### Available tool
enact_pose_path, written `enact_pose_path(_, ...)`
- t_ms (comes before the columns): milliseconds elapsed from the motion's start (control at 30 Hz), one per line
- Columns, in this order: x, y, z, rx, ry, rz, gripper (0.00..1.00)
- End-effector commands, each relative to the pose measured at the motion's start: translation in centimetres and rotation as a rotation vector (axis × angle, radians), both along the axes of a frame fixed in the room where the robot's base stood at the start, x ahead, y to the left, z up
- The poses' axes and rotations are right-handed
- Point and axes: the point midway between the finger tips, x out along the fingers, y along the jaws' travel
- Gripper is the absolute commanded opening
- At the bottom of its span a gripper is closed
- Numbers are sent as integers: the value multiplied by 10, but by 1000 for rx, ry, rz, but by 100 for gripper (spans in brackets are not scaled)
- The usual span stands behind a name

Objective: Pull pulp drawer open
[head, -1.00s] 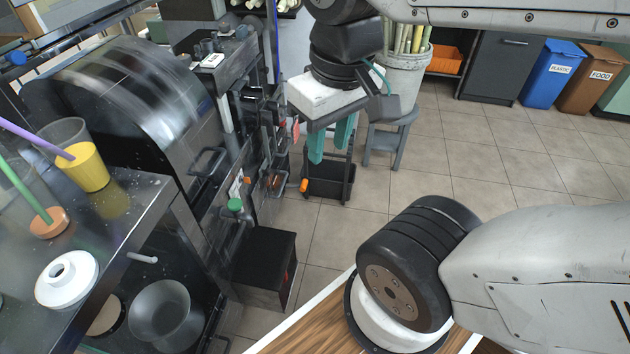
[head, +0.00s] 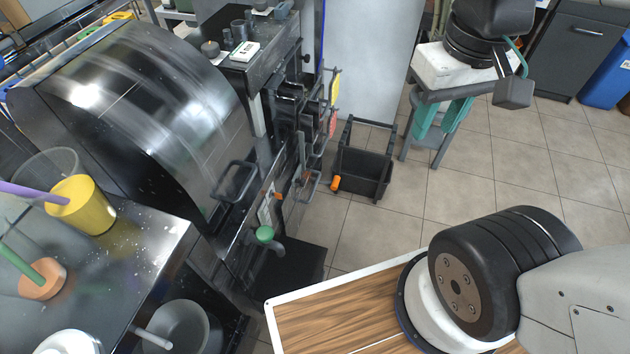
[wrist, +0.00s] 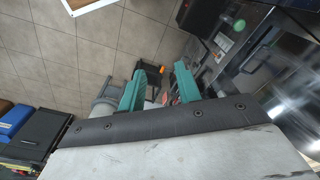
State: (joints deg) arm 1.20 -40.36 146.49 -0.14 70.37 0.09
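The steel sugarcane press (head: 160,110) fills the left of the head view. A low black box (head: 290,272) sits at its base; it may be the pulp drawer, but I cannot tell for sure, and no handle on it is clear. My gripper (head: 438,122) is at the upper right with its two teal fingers apart and nothing between them. It is well to the right of the press and apart from it. In the wrist view my gripper (wrist: 158,88) shows the same spread fingers, with the press (wrist: 285,85) to the right.
A black bin (head: 364,170) with an orange part stands on the floor right of the press. A steel counter (head: 130,265) with a yellow cup (head: 82,205) is at the left. Tiled floor between the bin and my base is clear. A blue waste bin (head: 608,80) is far right.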

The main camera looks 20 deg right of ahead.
Motion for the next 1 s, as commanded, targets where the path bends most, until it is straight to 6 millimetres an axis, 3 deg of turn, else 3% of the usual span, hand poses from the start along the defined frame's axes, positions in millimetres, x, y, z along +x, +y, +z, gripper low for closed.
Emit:
enact_pose_path(267,39,-7,-43,73,266,-111,33)
enact_pose_path(567,99,-3,-104,241,532,-351,33)
enact_pose_path(767,141,3,-158,362,705,-580,33)
enact_pose_path(1000,187,8,-241,495,920,-915,33)
